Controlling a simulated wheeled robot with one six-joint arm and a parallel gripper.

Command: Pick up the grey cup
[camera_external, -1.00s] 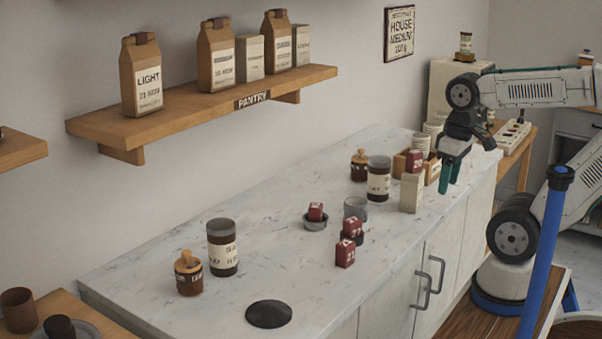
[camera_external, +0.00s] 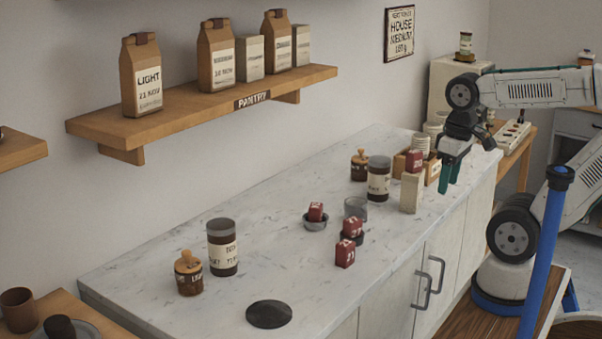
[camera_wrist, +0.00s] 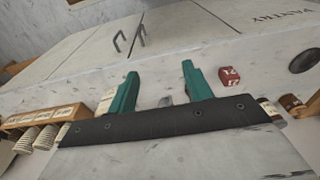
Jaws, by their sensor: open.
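The grey cup (camera_external: 355,206) stands upright on the marble counter, behind a red block that hides part of its base. In the wrist view a small grey shape (camera_wrist: 166,101) shows low between my fingers; it may be this cup, but most of it is hidden. My gripper (camera_external: 449,176) hangs over the front right of the counter, with its green fingers apart and nothing between them. It is well to the right of the cup and above it. The spread fingers also show in the wrist view (camera_wrist: 160,74).
Red blocks (camera_external: 345,253) stand in front of the cup, and a small grey dish (camera_external: 315,225) holding one is to its left. A dark jar (camera_external: 378,182) and a pale box (camera_external: 411,194) stand nearby. The counter's left front is open around a black disc (camera_external: 269,314).

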